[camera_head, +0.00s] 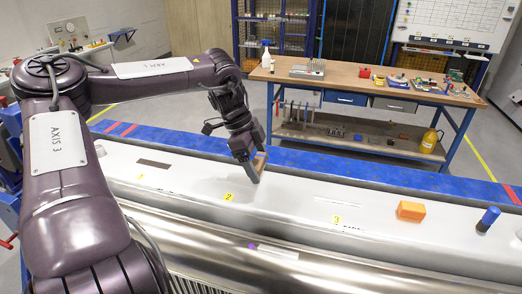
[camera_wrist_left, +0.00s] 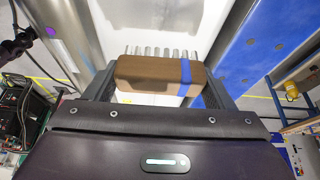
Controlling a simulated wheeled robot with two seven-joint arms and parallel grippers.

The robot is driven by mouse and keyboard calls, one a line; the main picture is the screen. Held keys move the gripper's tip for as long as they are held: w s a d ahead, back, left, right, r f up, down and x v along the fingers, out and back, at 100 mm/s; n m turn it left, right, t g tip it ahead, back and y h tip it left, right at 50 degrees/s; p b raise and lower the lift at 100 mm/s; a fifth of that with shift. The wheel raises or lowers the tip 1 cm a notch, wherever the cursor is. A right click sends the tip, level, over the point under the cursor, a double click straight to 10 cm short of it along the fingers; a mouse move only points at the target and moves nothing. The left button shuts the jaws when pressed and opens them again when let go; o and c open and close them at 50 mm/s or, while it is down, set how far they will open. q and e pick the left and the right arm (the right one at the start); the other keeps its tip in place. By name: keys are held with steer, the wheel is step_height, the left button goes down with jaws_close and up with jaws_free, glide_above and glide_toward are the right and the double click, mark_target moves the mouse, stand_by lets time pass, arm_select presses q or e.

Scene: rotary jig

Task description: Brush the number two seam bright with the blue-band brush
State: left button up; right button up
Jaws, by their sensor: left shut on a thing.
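My left gripper (camera_head: 258,172) is shut on the blue-band brush, a brown block with a blue band (camera_wrist_left: 150,74). In the wrist view the pale bristles show beyond the block, against the white surface. In the head view a little of the brown brush (camera_head: 261,160) shows at the fingers, low over the white panel by the yellow number two label (camera_head: 228,196). Whether the bristles touch the panel I cannot tell. I cannot make out the number two seam clearly; the gripper hides part of that area. My right gripper is not in view.
A dark seam (camera_head: 154,163) lies by label one and a pale one (camera_head: 338,203) by label three. An orange block (camera_head: 410,211) and a blue-topped cylinder (camera_head: 488,219) stand to the right on the panel. A pale, purple-ended piece (camera_head: 275,251) lies nearer. A workbench (camera_head: 370,93) stands behind.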

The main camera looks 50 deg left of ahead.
arm_select(q)
steer(key=r+p, duration=0.2)
steer(key=shift+w+d+r, duration=0.15)
steer(key=shift+w+r, duration=0.05)
steer(key=shift+r, duration=0.55)
steer(key=shift+f, duration=0.1)
